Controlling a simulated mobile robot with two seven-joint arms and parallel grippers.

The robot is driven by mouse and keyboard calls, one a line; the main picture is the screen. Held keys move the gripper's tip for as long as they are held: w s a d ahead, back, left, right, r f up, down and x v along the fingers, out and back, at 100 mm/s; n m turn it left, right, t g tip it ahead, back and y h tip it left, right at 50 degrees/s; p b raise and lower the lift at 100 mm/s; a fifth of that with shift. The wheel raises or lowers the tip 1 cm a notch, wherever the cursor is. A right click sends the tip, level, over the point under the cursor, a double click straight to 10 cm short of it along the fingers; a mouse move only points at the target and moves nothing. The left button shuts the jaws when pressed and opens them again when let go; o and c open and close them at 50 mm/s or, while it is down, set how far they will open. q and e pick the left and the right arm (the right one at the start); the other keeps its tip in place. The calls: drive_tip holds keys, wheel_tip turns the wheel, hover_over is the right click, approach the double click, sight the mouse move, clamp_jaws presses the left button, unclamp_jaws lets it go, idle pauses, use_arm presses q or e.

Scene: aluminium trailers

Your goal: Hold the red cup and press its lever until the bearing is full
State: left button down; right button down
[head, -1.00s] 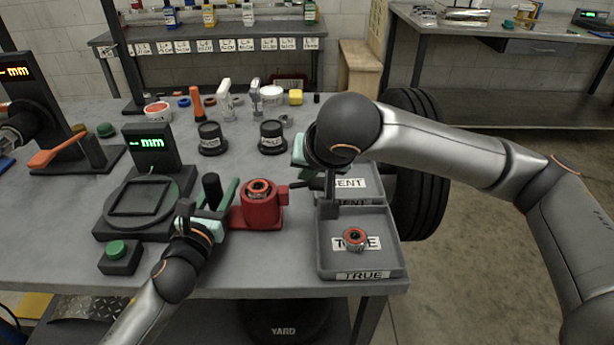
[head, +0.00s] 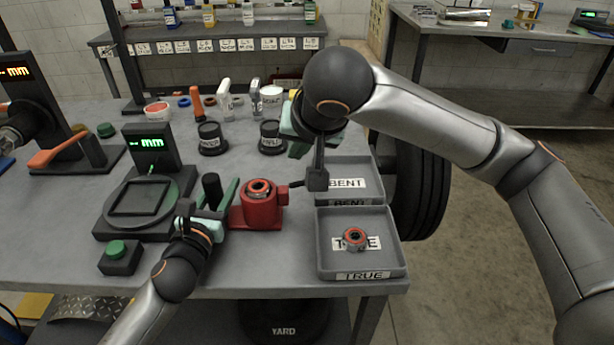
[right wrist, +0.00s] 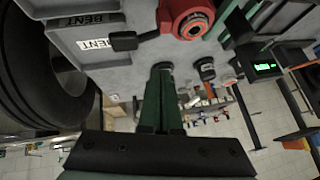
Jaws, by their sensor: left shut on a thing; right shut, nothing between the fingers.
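The red cup (head: 262,211) stands upright near the table's front edge, with a bearing (head: 258,187) seated in its top. My left gripper (head: 230,206) is shut on the cup's left side. How full the bearing is cannot be told.
A TRUE tray (head: 327,262) holding another bearing (head: 355,238) lies right of the cup, with a BENT tray (head: 368,195) behind it. A gauge with a green display (head: 152,143) and a green button (head: 117,248) stand left. Black pots (head: 211,140) stand behind.

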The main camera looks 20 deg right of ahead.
drive_tip(key=shift+w+a+r, duration=0.1)
drive_tip(key=shift+a+r, duration=0.05)
drive_tip(key=shift+r, duration=0.35)
drive_tip(key=shift+a+r, duration=0.15)
drive_tip(key=shift+r, duration=0.35)
use_arm(q)
drive_tip(key=shift+c, duration=1.9)
unclamp_jaws()
drive_tip(key=shift+s, duration=0.1)
drive_tip(key=v, duration=1.2)
